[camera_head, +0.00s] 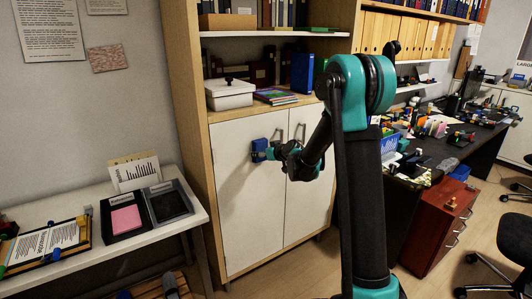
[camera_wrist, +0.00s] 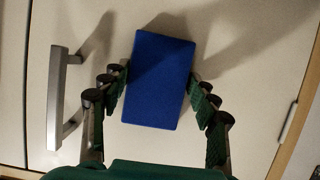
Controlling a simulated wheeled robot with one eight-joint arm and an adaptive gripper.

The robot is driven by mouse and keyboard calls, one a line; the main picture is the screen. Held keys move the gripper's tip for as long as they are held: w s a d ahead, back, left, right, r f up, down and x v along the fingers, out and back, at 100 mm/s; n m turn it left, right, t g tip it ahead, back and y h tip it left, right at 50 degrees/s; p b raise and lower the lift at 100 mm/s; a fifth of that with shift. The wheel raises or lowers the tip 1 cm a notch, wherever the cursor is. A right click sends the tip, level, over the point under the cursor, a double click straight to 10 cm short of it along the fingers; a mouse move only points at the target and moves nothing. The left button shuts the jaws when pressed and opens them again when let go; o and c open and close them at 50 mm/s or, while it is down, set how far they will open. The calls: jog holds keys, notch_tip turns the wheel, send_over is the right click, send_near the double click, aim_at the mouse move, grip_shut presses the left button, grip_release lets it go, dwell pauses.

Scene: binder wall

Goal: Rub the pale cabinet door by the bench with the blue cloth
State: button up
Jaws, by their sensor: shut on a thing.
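The pale cabinet door (camera_head: 240,190) is the left of two cream doors below the wooden shelves, beside the white bench (camera_head: 85,246). The blue cloth (camera_head: 259,150) looks like a small block and is in my gripper (camera_head: 268,152), in front of that door near its handle. In the wrist view the cloth (camera_wrist: 160,78) sits between both fingers of my gripper (camera_wrist: 158,95), with the door face (camera_wrist: 240,60) behind it. I cannot tell whether the cloth touches the door. The door's metal handle (camera_wrist: 58,97) shows left of the cloth.
The right cabinet door (camera_head: 308,200) is closed too. A white box (camera_head: 229,95) and books stand on the shelf above. The bench holds paper trays (camera_head: 125,218) and a clipboard. A cluttered dark desk with a red drawer unit (camera_head: 437,222) stands at right. Floor before the cabinet is clear.

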aim_at(241, 157)
jog(key=shift+s+a, duration=0.9)
jog(key=shift+a, duration=0.4)
jog(key=shift+s+a, duration=0.85)
jog(key=shift+a, duration=0.4)
jog(key=shift+s+a, duration=0.9)
jog(key=shift+a, duration=0.4)
jog(key=shift+d, duration=0.1)
jog(key=shift+s+d, duration=0.55)
jog(key=shift+s, duration=0.3)
jog(key=shift+s+d, duration=0.6)
jog(key=shift+s, duration=0.2)
jog(key=shift+s+d, duration=0.55)
jog(key=shift+s, duration=0.3)
jog(key=shift+s+d, duration=0.4)
jog(key=shift+s, duration=0.25)
jog(key=shift+s+d, duration=0.4)
jog(key=shift+s, duration=0.2)
